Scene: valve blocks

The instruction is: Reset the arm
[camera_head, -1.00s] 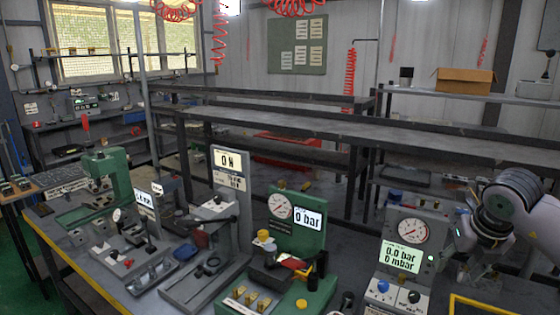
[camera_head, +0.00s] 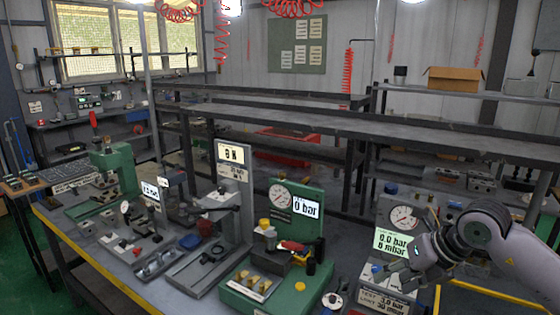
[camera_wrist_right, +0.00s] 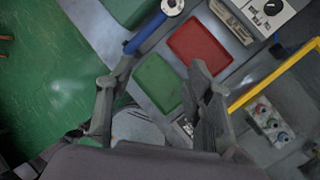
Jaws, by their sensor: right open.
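My right gripper (camera_head: 408,268) reaches in from the right edge in the camera_head view, in front of the right gauge unit (camera_head: 402,217) with its lit "0.0 bar" display. In the right wrist view my right gripper (camera_wrist_right: 150,92) shows its two fingers spread wide, with nothing between them. Below the fingers there lie a green pad (camera_wrist_right: 157,82), a red pad (camera_wrist_right: 200,46) and a blue-handled part (camera_wrist_right: 146,32). The left gripper is in neither view.
A green gauge stand (camera_head: 310,240) showing "0 bar" stands left of my right gripper. Further left are a grey stand (camera_head: 236,200) and a green press (camera_head: 112,165). A yellow frame (camera_wrist_right: 275,78) lies at the right. Green floor (camera_wrist_right: 50,60) is clear at the left.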

